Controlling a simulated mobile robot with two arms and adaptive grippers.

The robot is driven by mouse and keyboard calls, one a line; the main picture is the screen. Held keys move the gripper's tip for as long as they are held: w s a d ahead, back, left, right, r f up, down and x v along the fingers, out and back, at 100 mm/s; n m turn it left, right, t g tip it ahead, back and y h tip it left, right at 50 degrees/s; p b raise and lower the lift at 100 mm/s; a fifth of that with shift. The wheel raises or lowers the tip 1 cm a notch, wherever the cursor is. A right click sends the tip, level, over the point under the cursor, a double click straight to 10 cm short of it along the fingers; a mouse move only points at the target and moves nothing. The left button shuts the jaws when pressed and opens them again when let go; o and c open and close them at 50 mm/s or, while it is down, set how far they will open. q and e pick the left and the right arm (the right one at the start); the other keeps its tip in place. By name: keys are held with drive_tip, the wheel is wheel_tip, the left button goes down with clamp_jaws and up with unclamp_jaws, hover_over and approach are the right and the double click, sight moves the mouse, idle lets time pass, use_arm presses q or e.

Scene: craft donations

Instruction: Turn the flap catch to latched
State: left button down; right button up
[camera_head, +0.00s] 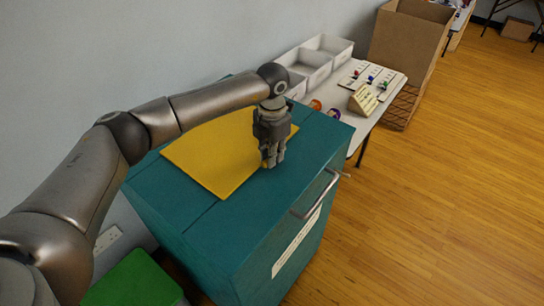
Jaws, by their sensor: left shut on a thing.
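A teal box (215,240) stands in the middle of the view, with a yellow flap (215,155) lying flat on its top. My left gripper (270,162) points down at the flap's right edge, its fingers shut on a small yellowish piece (264,164), which looks like the flap catch. The fingers cover most of this piece, so I cannot tell which way it is turned. My right gripper is not in view.
The box front has a metal handle (316,198) and a white label (297,242). Behind stands a white table (364,125) with white trays (310,65) and small coloured items. A cardboard box (405,40) is at the back. A green-topped object (135,282) is at lower left. The wooden floor (450,190) at right is clear.

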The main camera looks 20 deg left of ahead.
use_arm(q)
drive_tip(key=m+b, duration=0.3)
drive_tip(key=m, duration=0.1)
drive_tip(key=shift+f+b, duration=0.15)
drive_tip(key=shift+b, duration=0.25)
drive_tip(key=m+b, duration=0.3)
drive_tip(key=m, duration=0.2)
drive_tip(key=shift+m, duration=0.4)
drive_tip(key=m+b, duration=0.1)
drive_tip(key=m, duration=0.2)
drive_tip(key=shift+m+b, duration=0.3)
drive_tip(key=shift+b, duration=0.1)
drive_tip(key=shift+r+m+b, duration=0.2)
drive_tip(key=shift+m+b, duration=0.15)
drive_tip(key=shift+m, duration=1.15)
drive_tip(key=c, duration=1.4)
unclamp_jaws()
drive_tip(key=shift+c, duration=0.2)
drive_tip(key=shift+r, duration=0.1)
wheel_tip(320, 180, up, 12)
